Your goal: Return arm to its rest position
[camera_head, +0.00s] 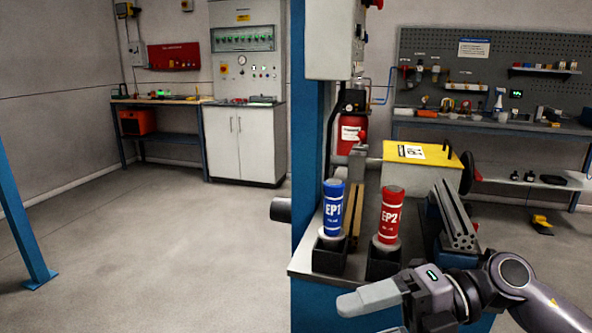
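My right arm comes in from the lower right corner. Its gripper (368,299) points left, in front of the bench with the two cylinders. My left arm and gripper are not in view.
A blue EP1 cylinder (331,209) and a red EP2 cylinder (389,215) stand upright in black holders on the bench (301,261), close behind my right gripper. A blue post (307,120) rises left of the bench. Floor (150,255) at left is clear.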

